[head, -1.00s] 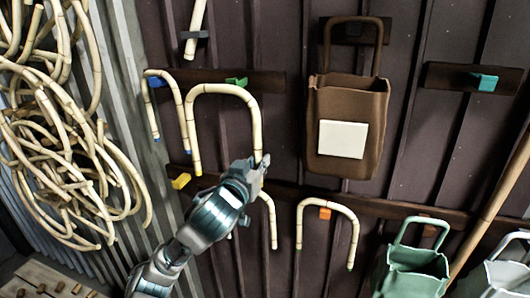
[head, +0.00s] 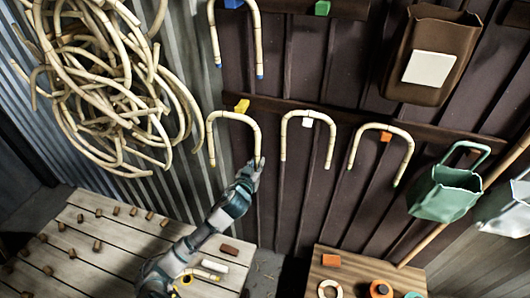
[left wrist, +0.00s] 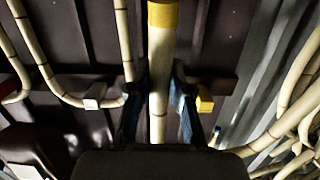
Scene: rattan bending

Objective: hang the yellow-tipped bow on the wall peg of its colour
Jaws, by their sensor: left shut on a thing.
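The yellow-tipped bow (head: 232,115) is a cream cane arch, open side down, in front of the lower wall board. My left gripper (head: 256,170) is shut on the lower part of its right leg. In the left wrist view the fingers (left wrist: 157,98) hold that leg, and its yellow tip (left wrist: 163,14) shows at the top. The yellow peg (head: 241,105) appears just above the bow's arch in the head view; I cannot tell whether they touch. The yellow peg also shows right of the held leg in the left wrist view (left wrist: 205,101). My right gripper is out of view.
A bow hangs on the white peg (head: 308,122), close on the right, and another on the orange peg (head: 386,136). A blue-tipped bow (head: 213,32) hangs above. Cane coils (head: 110,80) hang at left. A slatted bench (head: 120,235) lies below.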

